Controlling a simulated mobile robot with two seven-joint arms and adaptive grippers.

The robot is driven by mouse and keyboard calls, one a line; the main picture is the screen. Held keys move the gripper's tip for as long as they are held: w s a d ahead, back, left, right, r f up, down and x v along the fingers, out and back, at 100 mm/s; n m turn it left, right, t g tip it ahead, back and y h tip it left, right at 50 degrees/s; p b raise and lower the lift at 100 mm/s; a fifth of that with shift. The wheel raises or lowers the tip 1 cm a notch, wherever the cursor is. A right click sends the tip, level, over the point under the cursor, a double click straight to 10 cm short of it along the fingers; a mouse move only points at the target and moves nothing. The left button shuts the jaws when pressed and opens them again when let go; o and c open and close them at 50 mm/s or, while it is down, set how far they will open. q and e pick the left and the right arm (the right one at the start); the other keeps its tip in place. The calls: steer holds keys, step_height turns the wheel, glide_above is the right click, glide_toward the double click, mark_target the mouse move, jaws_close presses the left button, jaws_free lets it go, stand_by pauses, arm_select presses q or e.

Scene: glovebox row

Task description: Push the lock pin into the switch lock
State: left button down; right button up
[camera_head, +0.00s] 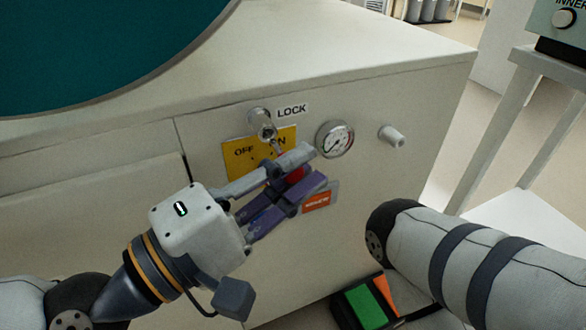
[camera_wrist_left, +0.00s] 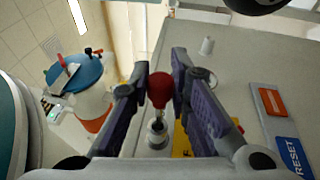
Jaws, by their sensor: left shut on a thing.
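The switch lock (camera_head: 262,122) is a silver cylinder on the pale cabinet front, beside the LOCK label and above a yellow OFF/ON plate (camera_head: 235,151). My left gripper (camera_head: 303,170) is shut on the red-headed lock pin (camera_head: 294,174), in front of the panel and lower right of the lock in the head view. In the left wrist view the red head (camera_wrist_left: 160,88) sits between the fingertips, with the silver lock (camera_wrist_left: 156,132) just below it. The pin's shaft is mostly hidden, so I cannot tell whether its tip touches the lock. My right gripper is not in view.
A round gauge (camera_head: 334,139) and a white knob (camera_head: 391,136) stick out right of the lock. A grey stand (camera_head: 500,130) is at the right. A dark bin with green and orange panels (camera_head: 366,306) stands low in front.

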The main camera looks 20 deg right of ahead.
mark_target(276, 145)
arm_select(q)
steer(key=shift+w+a+b, duration=0.1)
steer(key=shift+w+b, duration=1.95)
steer(key=shift+w, duration=0.35)
steer(key=c, duration=1.4)
jaws_free()
steer(key=v, duration=1.2)
